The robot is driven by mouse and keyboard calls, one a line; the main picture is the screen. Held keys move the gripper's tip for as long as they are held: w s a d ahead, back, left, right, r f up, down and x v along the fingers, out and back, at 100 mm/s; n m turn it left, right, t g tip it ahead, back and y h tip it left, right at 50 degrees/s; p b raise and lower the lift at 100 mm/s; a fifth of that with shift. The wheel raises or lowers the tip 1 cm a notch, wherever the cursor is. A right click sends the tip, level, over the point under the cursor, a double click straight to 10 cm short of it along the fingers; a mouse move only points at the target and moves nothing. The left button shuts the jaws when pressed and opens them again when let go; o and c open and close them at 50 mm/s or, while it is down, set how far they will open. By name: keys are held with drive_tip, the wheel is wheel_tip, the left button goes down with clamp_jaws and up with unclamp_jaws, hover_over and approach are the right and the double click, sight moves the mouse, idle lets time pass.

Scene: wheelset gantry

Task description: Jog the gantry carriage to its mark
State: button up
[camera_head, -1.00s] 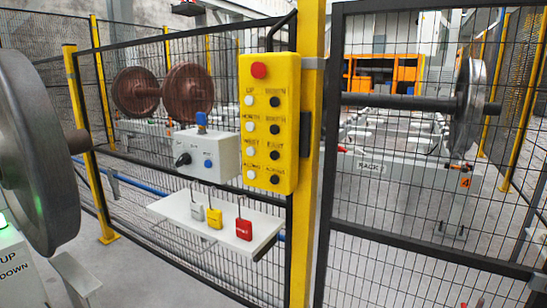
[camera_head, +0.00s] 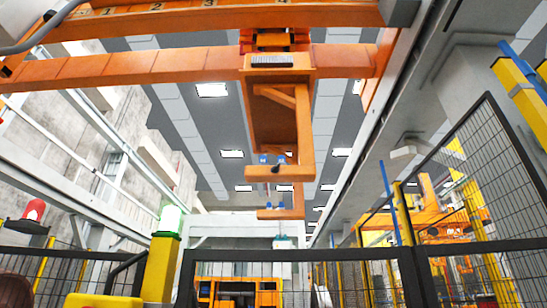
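The orange gantry carriage (camera_head: 280,110) hangs from an orange overhead beam (camera_head: 170,64), right of the middle of the picture. Its C-shaped hook frame (camera_head: 283,202) reaches down and looks empty. Number marks run along the front orange girder (camera_head: 330,14): 1, 2, 3 and 4 from left to right. The carriage appears below the mark 4 (camera_head: 284,2). The top edge of a yellow box, seemingly the push-button pendant (camera_head: 100,301), just shows at the bottom left; its buttons are out of view. My gripper is not in view.
A green lamp (camera_head: 170,218) is lit on a yellow post (camera_head: 160,265). A red beacon (camera_head: 34,211) stands at the left. Black mesh fencing (camera_head: 480,180) runs along the right and the bottom. An orange rack (camera_head: 240,292) stands behind.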

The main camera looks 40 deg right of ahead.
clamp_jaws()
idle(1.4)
